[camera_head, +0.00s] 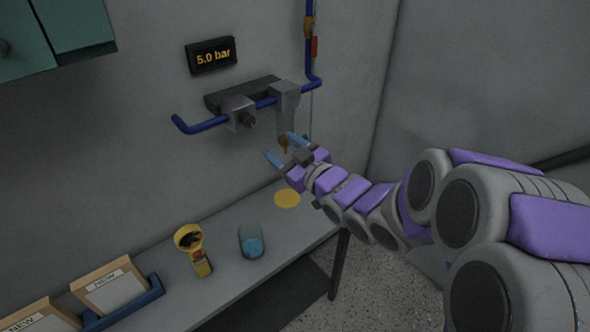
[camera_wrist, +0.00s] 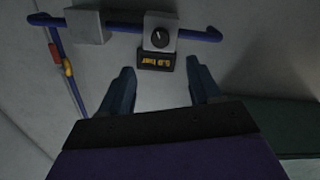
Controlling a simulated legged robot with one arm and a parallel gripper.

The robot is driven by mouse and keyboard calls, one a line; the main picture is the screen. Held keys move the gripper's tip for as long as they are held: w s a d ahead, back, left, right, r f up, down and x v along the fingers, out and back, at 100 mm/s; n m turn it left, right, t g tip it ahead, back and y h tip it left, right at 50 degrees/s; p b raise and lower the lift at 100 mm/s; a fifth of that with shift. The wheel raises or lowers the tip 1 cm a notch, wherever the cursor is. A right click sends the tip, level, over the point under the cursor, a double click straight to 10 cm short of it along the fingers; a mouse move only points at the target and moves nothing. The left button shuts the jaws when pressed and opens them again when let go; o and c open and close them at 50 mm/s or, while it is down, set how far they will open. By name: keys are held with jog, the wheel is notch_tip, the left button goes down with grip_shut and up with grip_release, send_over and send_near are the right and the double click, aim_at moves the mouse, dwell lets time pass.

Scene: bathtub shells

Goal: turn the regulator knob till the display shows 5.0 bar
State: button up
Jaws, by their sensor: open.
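The display (camera_head: 211,56) on the wall reads 5.0 bar in yellow digits. It also shows upside down in the wrist view (camera_wrist: 157,60). The regulator (camera_head: 238,112) is a grey block on the blue pipe, with a dark round knob (camera_head: 248,119) on its front. In the wrist view the knob (camera_wrist: 159,38) faces me, with a pale mark on it. My gripper (camera_head: 279,149) is open, its blue fingers apart and empty. It is to the lower right of the knob in the head view and does not touch it.
A second grey block (camera_head: 284,93) with a brass-coloured tip hangs on the pipe (camera_head: 205,125). A green cabinet (camera_head: 70,22) is upper left.

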jog(key=shift+b+v, duration=2.1)
jog(key=shift+b, duration=0.15)
jog(key=shift+a, duration=0.15)
